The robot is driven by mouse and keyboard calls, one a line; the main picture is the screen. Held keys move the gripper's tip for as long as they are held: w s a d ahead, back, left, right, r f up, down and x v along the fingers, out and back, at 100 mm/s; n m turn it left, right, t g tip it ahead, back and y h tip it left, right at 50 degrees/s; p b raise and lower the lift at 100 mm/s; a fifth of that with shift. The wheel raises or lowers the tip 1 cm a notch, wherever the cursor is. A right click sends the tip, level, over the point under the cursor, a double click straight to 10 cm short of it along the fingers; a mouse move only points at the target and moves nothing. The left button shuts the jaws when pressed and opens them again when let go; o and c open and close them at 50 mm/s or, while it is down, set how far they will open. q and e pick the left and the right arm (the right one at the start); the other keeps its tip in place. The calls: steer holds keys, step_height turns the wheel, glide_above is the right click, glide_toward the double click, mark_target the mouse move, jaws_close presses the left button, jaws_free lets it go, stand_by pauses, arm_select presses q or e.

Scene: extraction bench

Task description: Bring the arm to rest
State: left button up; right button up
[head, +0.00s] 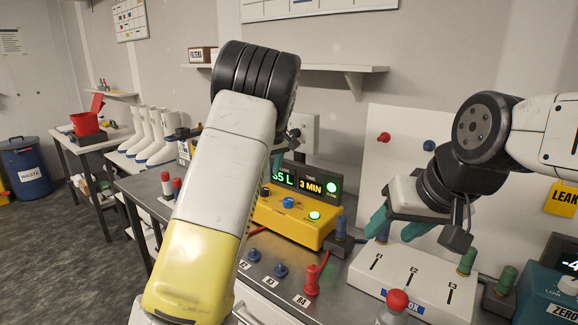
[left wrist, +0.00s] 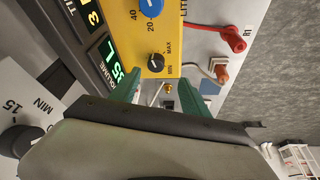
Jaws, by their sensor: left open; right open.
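My left arm (head: 222,165) rises from the lower front of the head view and bends away at a black joint. Its gripper is mostly hidden behind the arm there; only a bit of green finger shows. In the left wrist view, the left gripper (left wrist: 167,88) has its green fingers apart with nothing held between them, in front of the yellow box (left wrist: 178,48). My right arm (head: 555,135) comes in from the right. Its right gripper (head: 396,228) points down with teal fingers apart, empty, above the back of the white slotted box (head: 400,278).
The yellow box has a lit display (head: 311,186) reading 3 MIN. A red plug (head: 312,279) and blue plugs stand on the bench front. A red-capped bottle (head: 396,303) and teal device (head: 548,290) are at right. A shelf (head: 340,68) hangs behind. White boots (head: 155,135) stand left.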

arm_select(q)
steer(key=s+a+r+m+h, duration=0.2)
steer(key=s+r, duration=0.2)
steer(key=s, duration=0.6)
steer(key=s+a+r+m+h, duration=0.1)
steer(key=s+r+m+h, duration=0.2)
steer(key=s, duration=0.8)
steer(key=s+d+m+t, duration=0.2)
steer(key=s+m, duration=0.1)
steer(key=s, duration=1.5)
steer(key=shift+s+t, duration=0.3)
steer(key=shift+t, duration=0.1)
steer(key=shift+w, duration=0.1)
